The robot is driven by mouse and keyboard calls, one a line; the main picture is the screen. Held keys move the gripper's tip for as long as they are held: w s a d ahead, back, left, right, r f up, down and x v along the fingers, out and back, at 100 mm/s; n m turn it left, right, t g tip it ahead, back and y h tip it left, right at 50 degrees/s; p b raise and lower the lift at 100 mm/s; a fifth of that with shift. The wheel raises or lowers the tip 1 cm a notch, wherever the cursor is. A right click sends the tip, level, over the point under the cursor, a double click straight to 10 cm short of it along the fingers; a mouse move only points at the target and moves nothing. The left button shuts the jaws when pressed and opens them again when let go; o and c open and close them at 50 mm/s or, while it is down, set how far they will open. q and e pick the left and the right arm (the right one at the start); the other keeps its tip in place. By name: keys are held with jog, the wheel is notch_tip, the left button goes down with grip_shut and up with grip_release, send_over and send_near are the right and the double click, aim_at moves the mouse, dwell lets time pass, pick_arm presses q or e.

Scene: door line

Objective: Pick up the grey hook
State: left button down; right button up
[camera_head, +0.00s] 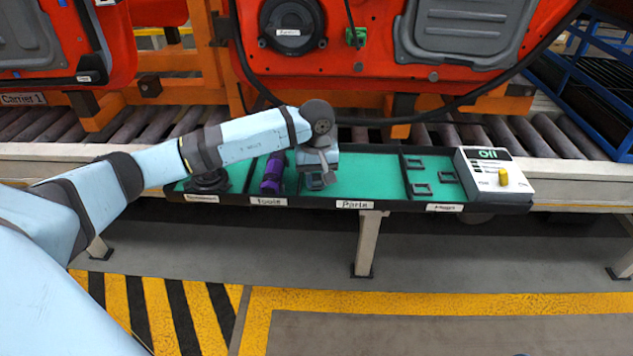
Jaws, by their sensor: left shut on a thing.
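My left gripper (321,168) reaches down into the tray compartment labelled "Parts" and is shut on a small grey piece, which I take to be the grey hook. Its shape is mostly hidden by the jaws and wrist. A dark, squarish piece (314,184) lies on the green tray floor just below the jaws. I cannot tell whether the held piece still touches the tray. My right gripper is not in view.
The tray (365,175) has a purple tool (272,175) left of my gripper and dark square clips (421,189) to the right. A white box with a yellow knob (492,174) stands at the right end. Orange doors (350,60) hang behind, above the rollers (540,135).

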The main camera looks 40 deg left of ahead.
aim_at(317, 176)
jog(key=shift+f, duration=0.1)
pick_arm(q)
jog(key=shift+r, duration=0.5)
notch_tip(317, 176, up, 19)
jog(key=p, duration=0.4)
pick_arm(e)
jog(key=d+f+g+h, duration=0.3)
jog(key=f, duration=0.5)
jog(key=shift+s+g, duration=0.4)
